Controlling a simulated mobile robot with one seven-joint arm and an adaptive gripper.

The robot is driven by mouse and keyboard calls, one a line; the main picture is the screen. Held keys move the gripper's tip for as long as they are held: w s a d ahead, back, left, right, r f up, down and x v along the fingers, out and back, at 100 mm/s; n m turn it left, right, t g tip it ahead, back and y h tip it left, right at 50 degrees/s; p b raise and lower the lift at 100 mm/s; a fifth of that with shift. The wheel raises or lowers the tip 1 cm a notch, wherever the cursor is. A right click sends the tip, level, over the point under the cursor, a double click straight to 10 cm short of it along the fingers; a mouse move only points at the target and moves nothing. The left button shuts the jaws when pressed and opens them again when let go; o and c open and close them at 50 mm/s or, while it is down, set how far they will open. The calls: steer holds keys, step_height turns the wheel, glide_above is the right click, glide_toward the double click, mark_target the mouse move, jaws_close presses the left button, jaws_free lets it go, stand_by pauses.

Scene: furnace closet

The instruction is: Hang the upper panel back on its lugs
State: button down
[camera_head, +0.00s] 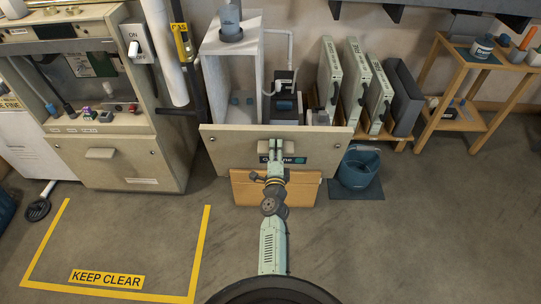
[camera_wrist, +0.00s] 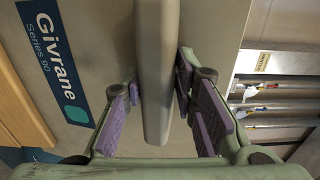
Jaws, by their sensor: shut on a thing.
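The upper panel (camera_head: 228,145) is a wide beige sheet with a handle and a dark "Givrane Series 90" label, which reads clearly in the wrist view (camera_wrist: 52,60). It stands roughly upright in front of the open furnace cabinet (camera_head: 214,75). My gripper (camera_head: 276,147) is shut on the panel's handle (camera_wrist: 157,70); the purple finger pads lie on either side of the bar. In the head view the arm covers part of the label. I cannot make out the lugs, and I cannot tell whether the panel touches the cabinet.
A brown, wood-like front (camera_head: 240,188) is below the panel. A blue bucket (camera_head: 357,170) stands at right on a dark mat. Filters (camera_head: 329,75) lean on a low rack behind it. A beige control cabinet (camera_head: 115,160) is at left, with a yellow "KEEP CLEAR" floor marking (camera_head: 107,279) before it.

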steer(key=shift+r+p, duration=4.05)
steer(key=shift+r, duration=0.1)
steer(key=shift+r+p, duration=1.95)
steer(key=shift+r, duration=0.05)
